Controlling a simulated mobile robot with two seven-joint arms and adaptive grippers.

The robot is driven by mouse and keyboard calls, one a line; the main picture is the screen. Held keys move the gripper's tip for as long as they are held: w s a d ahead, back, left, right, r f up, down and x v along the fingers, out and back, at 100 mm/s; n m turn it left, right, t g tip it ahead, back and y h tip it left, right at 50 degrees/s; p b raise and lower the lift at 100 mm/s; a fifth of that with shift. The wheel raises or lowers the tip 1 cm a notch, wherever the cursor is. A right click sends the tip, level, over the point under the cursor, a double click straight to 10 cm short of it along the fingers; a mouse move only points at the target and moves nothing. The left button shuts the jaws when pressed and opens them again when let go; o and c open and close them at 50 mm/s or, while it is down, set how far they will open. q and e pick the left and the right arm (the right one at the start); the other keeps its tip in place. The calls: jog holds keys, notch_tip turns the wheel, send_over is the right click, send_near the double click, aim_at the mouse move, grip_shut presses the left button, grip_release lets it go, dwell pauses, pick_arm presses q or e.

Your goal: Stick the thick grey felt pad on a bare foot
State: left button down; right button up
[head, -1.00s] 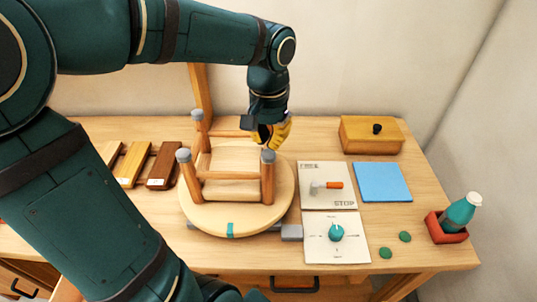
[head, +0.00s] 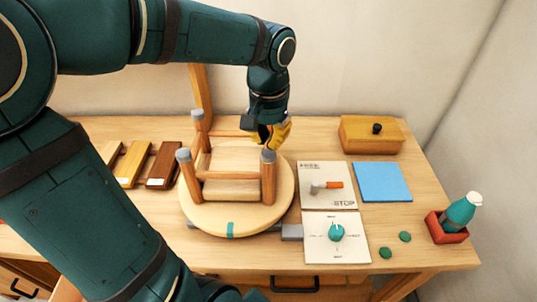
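A small wooden stool (head: 232,188) stands upside down on a round wooden disc (head: 230,219), legs up. Grey caps show on its back left foot (head: 198,114), front left foot (head: 183,155) and front right foot (head: 268,156). The back right foot is hidden behind my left gripper (head: 271,143). That gripper points down, with yellow finger parts, over the back right of the stool. Its fingertips are too small and overlapped to show whether it is open or holds anything. I cannot make out a loose grey felt pad. My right gripper is not in view.
Right of the disc lie a FREE/STOP panel with an orange-ended lever (head: 333,185) and a teal dial (head: 336,233). Beyond are a blue pad (head: 382,182), a wooden box (head: 371,135), green discs (head: 405,236) and a bottle (head: 461,212). Wood samples (head: 133,165) lie left.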

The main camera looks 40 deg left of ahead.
aim_at(268, 153)
pick_arm(q)
jog(key=shift+f+b, duration=1.15)
jog(key=shift+f, duration=0.55)
dwell(1.7)
jog(key=shift+r, duration=0.1)
jog(key=shift+r+p, duration=2.65)
jog(key=shift+r, duration=0.35)
